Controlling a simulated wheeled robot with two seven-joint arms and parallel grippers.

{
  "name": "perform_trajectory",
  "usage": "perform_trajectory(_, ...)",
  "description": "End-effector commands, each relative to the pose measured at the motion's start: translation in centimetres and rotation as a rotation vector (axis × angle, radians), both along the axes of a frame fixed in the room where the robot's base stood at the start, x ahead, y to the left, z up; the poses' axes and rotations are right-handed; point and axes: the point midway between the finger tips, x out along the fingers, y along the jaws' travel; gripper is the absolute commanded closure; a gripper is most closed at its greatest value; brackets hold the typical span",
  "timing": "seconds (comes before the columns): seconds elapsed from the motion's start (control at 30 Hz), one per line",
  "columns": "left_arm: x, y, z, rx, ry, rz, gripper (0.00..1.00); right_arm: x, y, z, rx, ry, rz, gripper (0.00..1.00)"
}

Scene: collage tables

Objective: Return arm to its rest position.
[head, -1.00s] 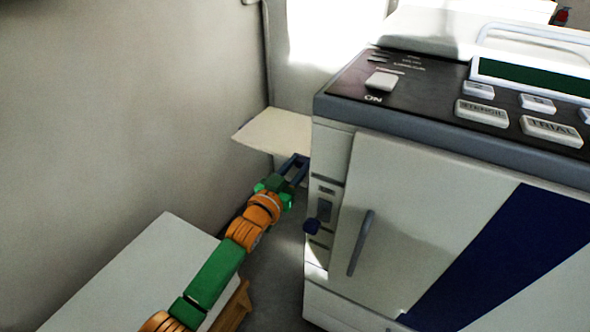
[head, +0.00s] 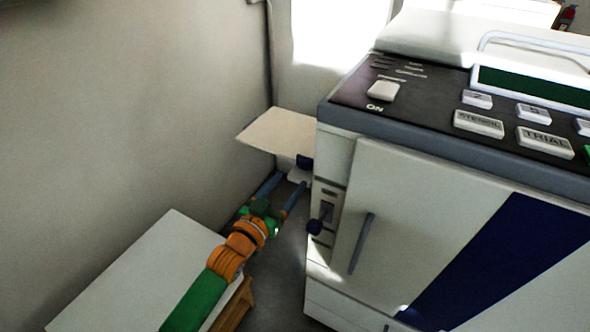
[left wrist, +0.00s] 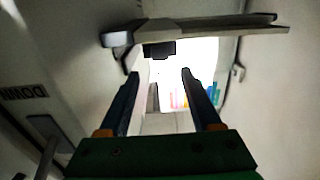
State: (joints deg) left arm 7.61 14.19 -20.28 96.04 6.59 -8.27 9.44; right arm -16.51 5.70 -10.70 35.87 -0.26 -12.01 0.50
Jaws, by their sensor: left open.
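My left gripper (head: 290,180) is open and empty in the head view, with its two fingers spread wide. It is left of the copier-like machine (head: 440,215), just below and in front of the machine's pale side tray (head: 280,133). My green and orange left arm comes up from the bottom left. In the left wrist view both fingers of my left gripper (left wrist: 160,72) are apart with nothing between them. The side tray (left wrist: 200,28) shows edge-on above the fingers there. My right gripper is not in view.
A white-topped table (head: 150,270) stands at the lower left, under my arm. A plain wall is on the left. A narrow floor gap lies between table and machine.

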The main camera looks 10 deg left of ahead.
Motion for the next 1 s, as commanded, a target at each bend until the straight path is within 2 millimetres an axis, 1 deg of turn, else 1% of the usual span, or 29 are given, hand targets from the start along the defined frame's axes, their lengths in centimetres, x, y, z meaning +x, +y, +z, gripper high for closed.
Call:
perform_trajectory(0.07,-0.4,0.1,0.0,0.001,0.000,0.000,0.35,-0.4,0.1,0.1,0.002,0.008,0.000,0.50)
perform_trajectory(0.17,-0.4,0.2,0.0,0.001,-0.001,0.000,0.35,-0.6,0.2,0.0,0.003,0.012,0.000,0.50)
perform_trajectory(0.43,-0.4,0.1,-0.1,0.001,0.000,0.000,0.35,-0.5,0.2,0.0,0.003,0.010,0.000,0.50)
perform_trajectory(0.47,-0.4,0.2,-0.3,0.002,0.006,0.002,0.35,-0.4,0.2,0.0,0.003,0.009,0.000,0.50)
perform_trajectory(0.53,-0.5,0.7,-2.4,0.017,0.053,0.018,0.35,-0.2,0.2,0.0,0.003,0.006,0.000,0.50)
perform_trajectory(0.57,-0.7,1.1,-4.2,0.031,0.093,0.030,0.35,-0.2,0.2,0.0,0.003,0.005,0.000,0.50)
perform_trajectory(0.63,-1.9,2.5,-10.0,0.074,0.227,0.069,0.35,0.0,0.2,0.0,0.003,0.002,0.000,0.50)
perform_trajectory(0.67,-2.8,3.3,-12.9,0.097,0.296,0.087,0.35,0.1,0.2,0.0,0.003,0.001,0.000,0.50)
perform_trajectory(0.7,-4.5,4.2,-16.9,0.128,0.393,0.107,0.35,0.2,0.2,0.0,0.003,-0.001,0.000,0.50)
perform_trajectory(0.73,-6.1,4.9,-19.7,0.152,0.464,0.120,0.35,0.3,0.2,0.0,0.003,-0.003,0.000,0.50)
perform_trajectory(0.77,-7.8,5.6,-22.4,0.175,0.535,0.133,0.35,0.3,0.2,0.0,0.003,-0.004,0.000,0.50)
perform_trajectory(0.8,-10.3,6.5,-25.7,0.204,0.626,0.146,0.35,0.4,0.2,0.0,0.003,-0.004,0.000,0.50)
perform_trajectory(0.87,-14.4,7.5,-29.9,0.245,0.756,0.159,0.35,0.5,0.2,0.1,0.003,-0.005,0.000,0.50)
perform_trajectory(0.9,-17.2,8.2,-32.2,0.270,0.835,0.166,0.35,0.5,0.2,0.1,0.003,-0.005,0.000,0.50)
perform_trajectory(0.97,-21.2,8.9,-35.0,0.303,0.942,0.169,0.35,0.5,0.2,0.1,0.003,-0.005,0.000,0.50)
perform_trajectory(1.0,-23.8,9.3,-36.5,0.322,1.006,0.170,0.35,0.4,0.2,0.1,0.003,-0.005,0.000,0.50)
